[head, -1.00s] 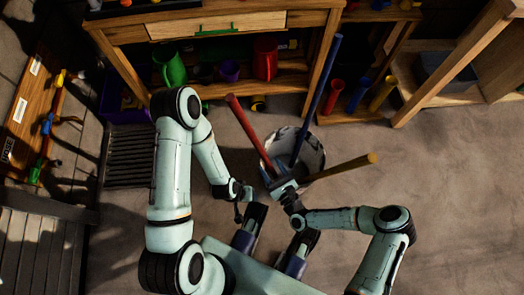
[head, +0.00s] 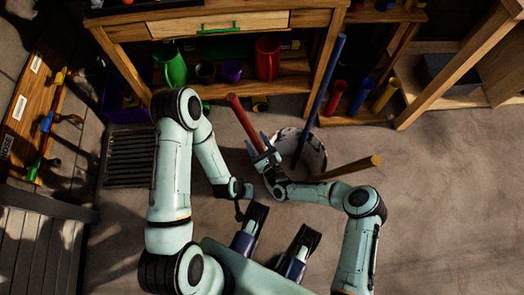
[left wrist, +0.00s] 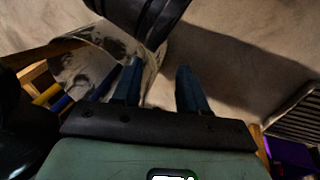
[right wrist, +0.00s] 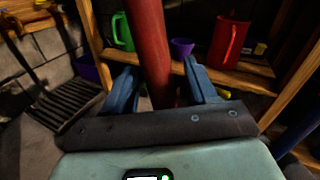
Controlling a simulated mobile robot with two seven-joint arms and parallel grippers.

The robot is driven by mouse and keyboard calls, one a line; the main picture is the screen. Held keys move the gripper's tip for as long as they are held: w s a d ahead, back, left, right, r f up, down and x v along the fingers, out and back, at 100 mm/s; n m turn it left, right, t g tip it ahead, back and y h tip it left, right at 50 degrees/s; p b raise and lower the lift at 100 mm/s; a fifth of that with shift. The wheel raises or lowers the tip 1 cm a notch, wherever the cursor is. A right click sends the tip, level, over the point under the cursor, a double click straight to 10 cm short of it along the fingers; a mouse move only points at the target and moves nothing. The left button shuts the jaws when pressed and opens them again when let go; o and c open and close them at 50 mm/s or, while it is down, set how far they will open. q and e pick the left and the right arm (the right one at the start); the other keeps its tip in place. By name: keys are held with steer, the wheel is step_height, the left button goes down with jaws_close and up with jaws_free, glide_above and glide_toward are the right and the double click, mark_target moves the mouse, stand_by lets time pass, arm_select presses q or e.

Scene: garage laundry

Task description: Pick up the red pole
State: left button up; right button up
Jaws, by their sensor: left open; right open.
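The red pole (head: 243,122) leans out of a whitish, dark-patched bucket (head: 314,152), its upper end to the upper left. My right gripper (head: 258,143) is at the pole just left of the bucket, fingers open. In the right wrist view the red pole (right wrist: 149,45) runs between the two open fingers (right wrist: 161,76); I cannot tell whether either touches it. The pole's lower part is hidden behind the gripper. My left gripper (left wrist: 158,67) is open and empty. In the left wrist view the bucket (left wrist: 75,70) lies beyond its fingers.
A blue pole (head: 322,95) and a yellow pole (head: 352,167) also stand in the bucket. Behind is a wooden workbench (head: 218,20) with a green jug (head: 172,68) and a red jug (head: 267,58) on its shelf. The floor at right is clear.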

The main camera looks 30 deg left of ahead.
jaws_close()
steer(key=shift+r, duration=0.15)
arm_select(q)
steer(key=s+d+r+g+h+p, duration=0.1)
steer(key=s+d+r+g+p, duration=0.1)
steer(key=s+d+r+p, duration=0.1)
steer(key=s+r+p, duration=0.1)
steer(key=s+r, duration=0.1)
steer(key=s, duration=0.1)
steer(key=shift+s, duration=0.3)
arm_select(e)
step_height(320, 180, up, 20)
arm_select(q)
steer(key=shift+d, duration=0.1)
